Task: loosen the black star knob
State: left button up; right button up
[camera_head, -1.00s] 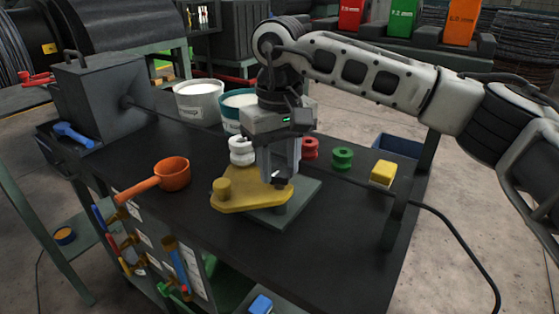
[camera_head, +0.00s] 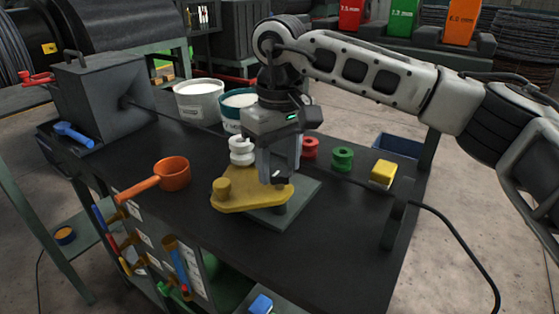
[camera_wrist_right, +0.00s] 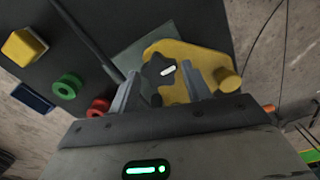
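The black star knob (camera_wrist_right: 154,74) with a white mark sits on a yellow plate (camera_wrist_right: 196,56), over a grey-green base plate. In the head view the knob (camera_head: 278,178) is partly hidden by my right gripper (camera_head: 279,172), which points down over it. The yellow plate (camera_head: 232,202) with its upright yellow peg (camera_head: 222,189) extends to the left. In the right wrist view my right gripper (camera_wrist_right: 163,78) has its fingers apart, one on each side of the knob, with gaps showing. My left gripper is not in view.
A white spool (camera_head: 241,152), a red spool (camera_head: 310,149), a green spool (camera_head: 342,159) and a yellow block (camera_head: 383,173) stand behind and right. Two buckets (camera_head: 199,102) are at the back. An orange ladle (camera_head: 172,174) lies left. The front table strip is clear.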

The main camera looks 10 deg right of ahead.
aim_at(280, 171)
notch_tip(280, 171, up, 16)
jog(key=shift+p, duration=0.45)
dwell(0.4)
